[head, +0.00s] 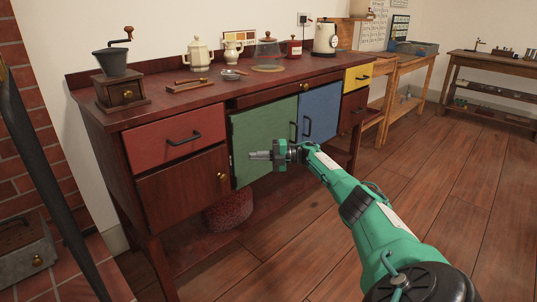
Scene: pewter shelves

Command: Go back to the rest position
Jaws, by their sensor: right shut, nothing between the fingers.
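My right gripper (260,155) is at the end of my green arm, which comes in from the lower right. It is shut and empty. It shows in front of the green door (250,132) of the dark red-brown sideboard; whether it touches the door I cannot tell. My left gripper is not in view.
The sideboard (176,80) carries a coffee grinder (116,88), a teapot (199,54), a kettle (326,40) and other small items. Its red drawer (176,139) and blue door (319,113) have dark handles. The wooden floor (440,190) at right is clear. A brick wall stands at left.

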